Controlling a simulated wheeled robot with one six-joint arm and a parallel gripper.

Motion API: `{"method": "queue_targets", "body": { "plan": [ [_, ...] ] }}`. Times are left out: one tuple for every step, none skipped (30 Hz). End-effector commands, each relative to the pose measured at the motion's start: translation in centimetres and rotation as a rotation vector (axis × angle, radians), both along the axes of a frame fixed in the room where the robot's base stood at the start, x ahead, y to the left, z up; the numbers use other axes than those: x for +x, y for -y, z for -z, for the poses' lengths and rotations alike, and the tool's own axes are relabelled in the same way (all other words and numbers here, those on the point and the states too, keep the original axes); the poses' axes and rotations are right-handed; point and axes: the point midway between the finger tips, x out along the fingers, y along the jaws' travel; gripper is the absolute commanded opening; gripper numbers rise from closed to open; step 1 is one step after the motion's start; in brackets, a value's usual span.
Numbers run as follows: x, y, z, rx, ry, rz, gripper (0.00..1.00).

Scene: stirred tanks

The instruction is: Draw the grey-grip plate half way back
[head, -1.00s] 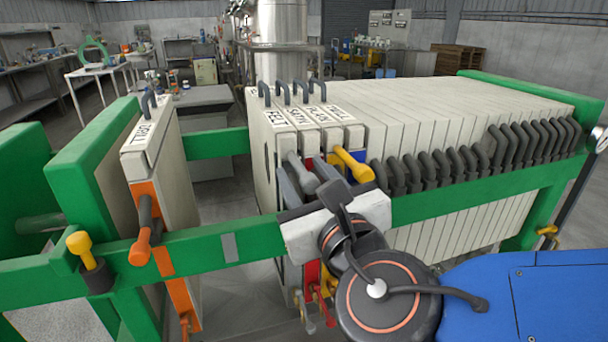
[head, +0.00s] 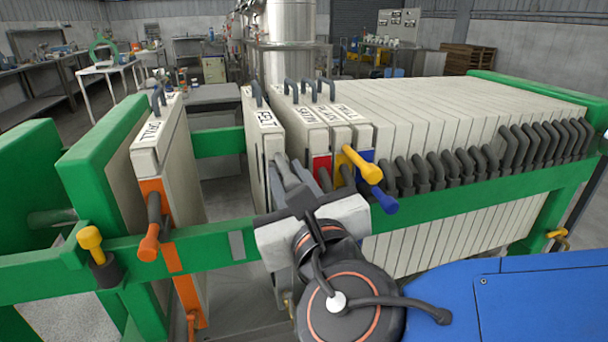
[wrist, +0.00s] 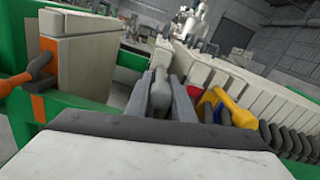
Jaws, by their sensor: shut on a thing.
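The grey-grip plate (head: 255,150), labelled FELT, hangs upright on the green rails (head: 236,245). It stands apart from the pack (head: 450,120) on its right, with a narrow gap between them. My gripper (head: 286,178) is shut on its grey grip, seen end-on between the two fingers in the wrist view (wrist: 160,92). My wrist hides the lower front of this plate in the head view.
An orange-grip plate (head: 172,150) hangs to the left, with a wide gap between it and the FELT plate. Right of FELT, red, yellow-grip (head: 363,165) and blue-grip (head: 384,200) plates head the pack. Several dark grips (head: 500,150) stick out farther right.

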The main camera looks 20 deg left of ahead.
Motion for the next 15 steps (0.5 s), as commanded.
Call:
{"method": "queue_targets", "body": {
  "plan": [
    [-0.3, -0.6, 0.0, -0.001, 0.0, -0.003, 0.0],
    [-0.5, -0.9, 0.0, -0.002, -0.001, -0.002, 0.0],
    [-0.7, -1.3, 0.1, -0.002, -0.001, -0.003, 0.0],
    [-0.9, -1.5, 0.0, -0.002, -0.001, -0.004, 0.0],
    [-1.1, -1.8, 0.0, -0.001, 0.0, -0.003, 0.0],
    [-1.3, -2.2, 0.0, -0.001, 0.0, -0.002, 0.0],
    [-1.5, -2.5, 0.0, -0.001, 0.0, -0.002, 0.0],
    [-1.7, -2.8, 0.0, -0.002, 0.001, -0.003, 0.0],
    [-1.9, -3.2, 0.0, -0.002, 0.0, -0.004, 0.0],
    [-2.1, -3.4, 0.0, -0.002, 0.001, -0.003, 0.0],
    [-2.2, -3.7, 0.0, -0.001, 0.001, -0.002, 0.0],
    [-2.5, -4.1, 0.0, -0.001, 0.0, -0.002, 0.0],
    [-2.6, -4.4, 0.0, -0.001, 0.0, -0.002, 0.0],
    [-2.8, -4.6, 0.0, -0.001, 0.0, -0.003, 0.0],
    [-3.0, -4.9, 0.0, -0.001, 0.0, -0.002, 0.0]
  ]
}}
